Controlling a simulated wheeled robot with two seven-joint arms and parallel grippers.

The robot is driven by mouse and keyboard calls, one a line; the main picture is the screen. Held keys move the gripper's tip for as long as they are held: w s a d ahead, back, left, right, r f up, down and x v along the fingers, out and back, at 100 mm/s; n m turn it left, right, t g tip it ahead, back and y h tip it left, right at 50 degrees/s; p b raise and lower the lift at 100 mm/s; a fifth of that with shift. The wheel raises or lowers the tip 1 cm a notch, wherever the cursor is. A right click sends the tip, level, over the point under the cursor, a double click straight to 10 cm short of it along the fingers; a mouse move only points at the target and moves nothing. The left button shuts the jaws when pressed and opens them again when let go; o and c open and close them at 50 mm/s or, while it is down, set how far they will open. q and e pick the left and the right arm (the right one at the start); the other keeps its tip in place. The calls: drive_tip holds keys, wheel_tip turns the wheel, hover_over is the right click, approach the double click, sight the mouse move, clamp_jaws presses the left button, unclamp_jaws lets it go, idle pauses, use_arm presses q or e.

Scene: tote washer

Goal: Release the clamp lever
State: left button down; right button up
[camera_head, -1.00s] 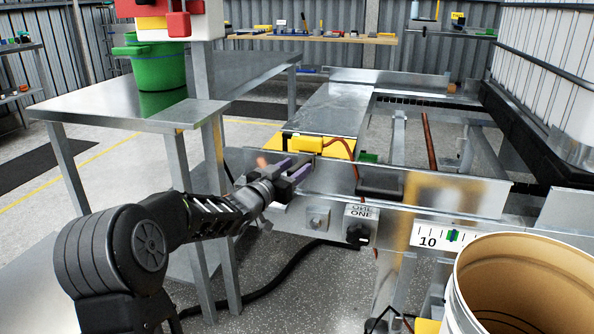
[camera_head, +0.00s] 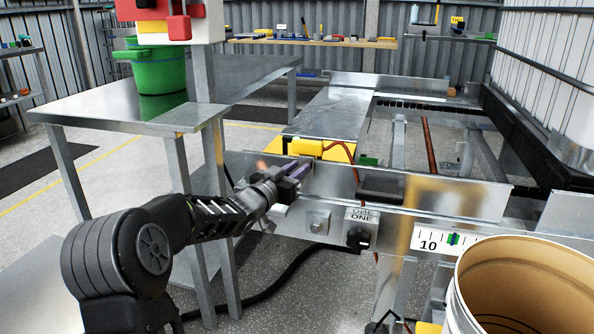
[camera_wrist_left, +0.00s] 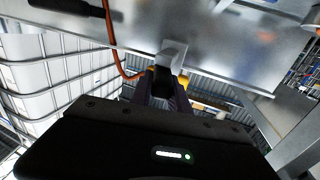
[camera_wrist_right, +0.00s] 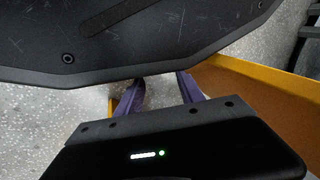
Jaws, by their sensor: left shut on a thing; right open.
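My left gripper (camera_head: 302,172) is at the upper edge of the metal side rail of the washer frame, just below a yellow part (camera_head: 306,146).
A black handle (camera_head: 380,189) sits on the rail right of my left gripper. A black knob (camera_head: 357,238) and a scale marked 10 (camera_head: 447,239) are on the front. A metal table (camera_head: 120,100) stands left, and a large open drum (camera_head: 530,290) stands front right.

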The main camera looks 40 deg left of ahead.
drive_tip(key=shift+r, duration=0.15)
